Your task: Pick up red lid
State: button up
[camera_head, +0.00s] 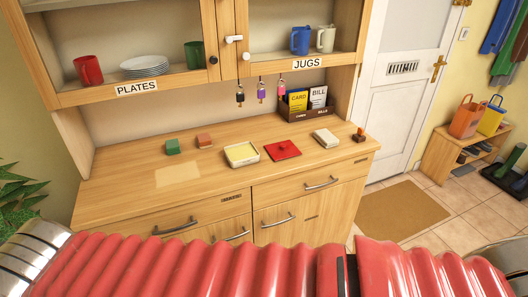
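The red lid (288,153) is flat and square with a small darker knob on top. It lies on the wooden dresser's worktop (120,183), right of the middle. Just left of it, close beside it, is a shallow cream dish (232,162) with a pale yellow inside. My gripper is not in view. A red ribbed form with metal ends, which looks like part of my own body, spans the bottom of the picture and hides the lower dresser front.
Green (173,146) and orange (204,141) blocks stand behind left. A cream block (326,138) and small dark-and-orange item (359,135) sit right. Behind the lid stands a card and bill box (307,115). Keys (262,91) hang above under the shelves.

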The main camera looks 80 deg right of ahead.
aim_at(284, 150)
jog(key=u, duration=1.15)
jog(key=k, duration=2.95)
jog(key=z, duration=0.4)
